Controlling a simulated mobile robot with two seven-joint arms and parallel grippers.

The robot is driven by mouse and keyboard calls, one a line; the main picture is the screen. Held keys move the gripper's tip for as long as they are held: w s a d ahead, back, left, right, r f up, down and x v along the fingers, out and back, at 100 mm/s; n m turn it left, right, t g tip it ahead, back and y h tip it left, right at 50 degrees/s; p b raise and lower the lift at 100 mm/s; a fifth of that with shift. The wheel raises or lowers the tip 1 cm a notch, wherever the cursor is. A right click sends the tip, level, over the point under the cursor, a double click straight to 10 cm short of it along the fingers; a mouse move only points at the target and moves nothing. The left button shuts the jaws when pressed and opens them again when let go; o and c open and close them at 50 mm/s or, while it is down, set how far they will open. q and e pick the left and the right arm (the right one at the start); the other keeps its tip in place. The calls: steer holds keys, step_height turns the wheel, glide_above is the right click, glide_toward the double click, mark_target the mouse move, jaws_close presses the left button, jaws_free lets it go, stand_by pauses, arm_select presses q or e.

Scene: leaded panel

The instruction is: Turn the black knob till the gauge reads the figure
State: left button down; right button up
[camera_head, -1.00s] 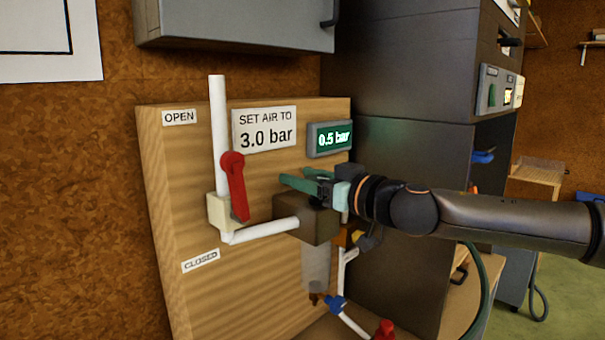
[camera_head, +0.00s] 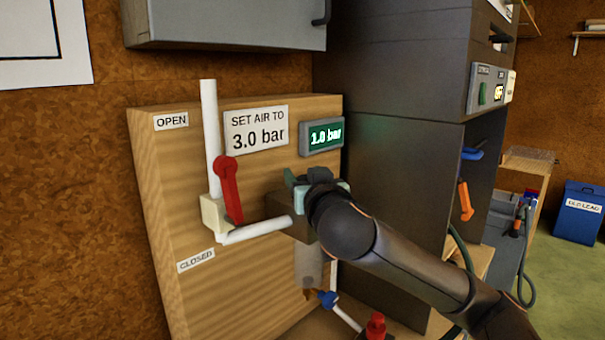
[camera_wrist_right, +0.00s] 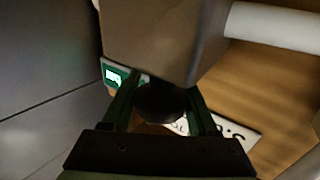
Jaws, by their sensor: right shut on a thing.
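The black knob (camera_wrist_right: 162,103) shows in the right wrist view between the two green fingers of my right gripper (camera_wrist_right: 160,98). It stands at the brown regulator block (camera_wrist_right: 165,35). My right gripper is shut on the knob. In the head view my right gripper (camera_head: 315,182) is at the top of the block, and my wrist hides most of the knob. The gauge (camera_head: 322,136) glows green and reads 1.0 bar. The sign (camera_head: 255,130) beside it reads SET AIR TO 3.0 bar. My left gripper is not in view.
A red lever (camera_head: 229,190) on the white pipe (camera_head: 210,135) stands left of the block, pointing up. The wooden board (camera_head: 200,290) carries OPEN and CLOSED labels. A dark cabinet (camera_head: 385,165) stands close on the right. A red knob (camera_head: 376,325) is below.

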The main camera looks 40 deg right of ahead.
steer(key=m+g+h, duration=0.2)
steer(key=h, duration=0.1)
steer(key=m+g+h, duration=0.2)
steer(key=shift+s+d, duration=0.3)
steer(key=shift+d, duration=0.05)
steer(key=shift+s+d+m+g+h, duration=0.1)
steer(key=shift+s+m+g+h, duration=0.05)
steer(key=shift+m+g+h, duration=0.5)
steer(key=shift+s+d+m+g+h, duration=0.15)
steer(key=shift+m+g+h, duration=0.2)
steer(key=shift+m+g, duration=0.35)
steer(key=shift+r+g, duration=0.1)
steer(key=shift+g, duration=0.35)
steer(key=o, duration=1.4)
steer(key=shift+c, duration=0.2)
steer(key=v, duration=1.2)
steer(key=shift+s+a, duration=0.2)
